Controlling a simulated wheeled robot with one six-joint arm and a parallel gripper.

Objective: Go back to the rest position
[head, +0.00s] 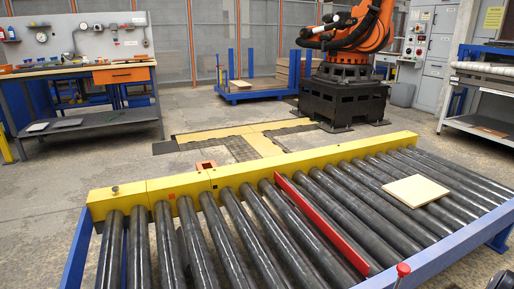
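My gripper is not in view. A pale square board (417,190) lies flat on the rollers at the right part of the roller conveyor (230,250). Nothing is touching the board from above. Another light board (240,84) lies on a blue cart (262,94) in the background.
A red bar (322,222) crosses the rollers left of the board. A yellow rail (255,170) runs along the conveyor's far side. A large orange robot arm (365,35) stands on a black pedestal behind. A workbench (80,70) is at left, with open floor between.

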